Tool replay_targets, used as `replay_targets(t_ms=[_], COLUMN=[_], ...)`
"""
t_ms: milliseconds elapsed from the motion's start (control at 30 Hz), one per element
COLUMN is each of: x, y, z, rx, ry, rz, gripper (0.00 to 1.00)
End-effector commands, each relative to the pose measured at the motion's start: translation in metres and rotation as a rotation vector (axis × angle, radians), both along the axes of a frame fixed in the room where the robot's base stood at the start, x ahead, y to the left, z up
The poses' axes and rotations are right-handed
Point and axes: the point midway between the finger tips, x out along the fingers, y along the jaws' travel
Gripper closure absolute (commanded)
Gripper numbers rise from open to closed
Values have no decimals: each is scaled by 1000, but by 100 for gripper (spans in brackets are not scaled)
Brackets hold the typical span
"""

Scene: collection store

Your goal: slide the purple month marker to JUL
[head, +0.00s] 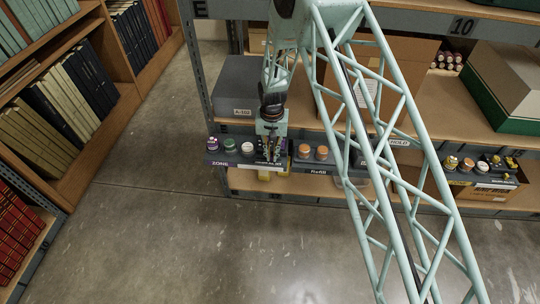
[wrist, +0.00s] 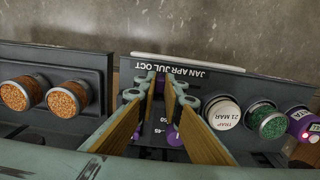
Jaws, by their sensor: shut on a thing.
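My gripper (head: 269,157) reaches down to a dark unit on the shelf edge in the head view. In the wrist view my gripper (wrist: 161,88) has its two wood-coloured fingers close together, shut on the small purple month marker (wrist: 160,82), which is mostly hidden between them. The month scale (wrist: 185,69), lettered JAN APR JUL OCT, appears upside down just beyond the fingertips. The fingertips are near its JUL and OCT end; the exact month at the marker cannot be told. More purple parts (wrist: 174,136) show beside the fingers, partly hidden.
In the wrist view, a white-capped jar (wrist: 222,112), a green-topped jar (wrist: 267,121) and a purple jar (wrist: 303,125) stand close on the right. Two orange-topped jars (wrist: 67,98) stand on the left. A grey box (head: 240,85) is behind my gripper. The floor (head: 200,240) is clear.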

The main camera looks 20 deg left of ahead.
Motion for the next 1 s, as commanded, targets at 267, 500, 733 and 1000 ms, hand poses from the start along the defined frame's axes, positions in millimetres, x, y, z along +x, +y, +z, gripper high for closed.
replay_targets(t_ms=[267,500,733,1000], x=[0,0,0,0], y=[0,0,0,0], z=[0,0,6,26], rx=[0,0,0,0], ry=[0,0,0,-1], rz=[0,0,0,0], gripper=[77,77,77,77])
